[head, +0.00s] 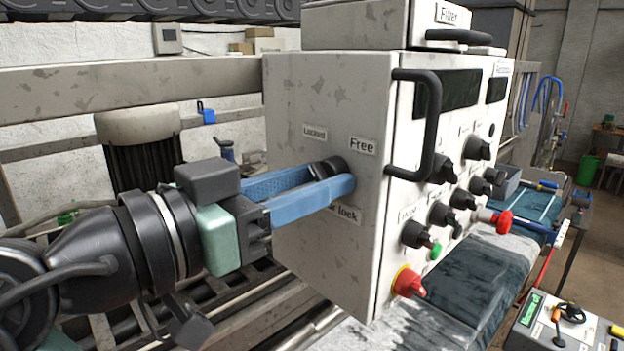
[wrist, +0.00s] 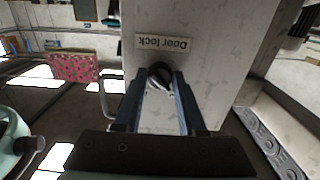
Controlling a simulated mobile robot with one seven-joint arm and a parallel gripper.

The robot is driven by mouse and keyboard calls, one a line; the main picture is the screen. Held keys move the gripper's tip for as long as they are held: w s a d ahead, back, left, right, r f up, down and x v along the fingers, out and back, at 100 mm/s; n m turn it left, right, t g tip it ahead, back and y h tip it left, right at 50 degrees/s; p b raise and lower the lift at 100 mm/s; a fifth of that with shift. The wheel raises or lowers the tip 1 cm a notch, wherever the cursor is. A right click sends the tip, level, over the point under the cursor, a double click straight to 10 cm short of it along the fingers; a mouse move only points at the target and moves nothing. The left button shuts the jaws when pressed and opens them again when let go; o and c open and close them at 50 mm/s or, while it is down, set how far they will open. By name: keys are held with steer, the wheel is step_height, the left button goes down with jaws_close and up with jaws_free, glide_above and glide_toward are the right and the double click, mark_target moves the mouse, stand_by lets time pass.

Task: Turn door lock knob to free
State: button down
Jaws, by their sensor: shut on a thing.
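The door lock knob (head: 327,168) is a black knob on the left side face of the white control box (head: 300,85). A "Locked" label (head: 315,132) is at its upper left, a "Free" label (head: 362,146) at its upper right, and a partly covered "Door lock" label (head: 347,213) below. My gripper (head: 335,180) has its blue fingers shut on the knob, one on each side. In the wrist view the knob (wrist: 160,72) sits between the fingertips, with the "Door lock" label (wrist: 163,43) upside down above it. The knob's pointer direction is hard to tell.
A black handle (head: 430,125) sticks out from the box's front edge. Several black knobs, a red emergency button (head: 408,282) and another red knob (head: 497,220) are on the front face. A metal beam (head: 130,85) runs behind my arm.

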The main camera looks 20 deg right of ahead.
steer(key=shift+f+m+b, duration=0.15)
steer(key=shift+m+b, duration=0.15)
steer(key=shift+b, duration=0.35)
steer(key=shift+r+m+b, duration=0.2)
steer(key=shift+m+b, duration=7.5)
steer(key=shift+m, duration=0.9)
steer(key=shift+c, duration=2.4)
jaws_free()
steer(key=shift+a, duration=0.15)
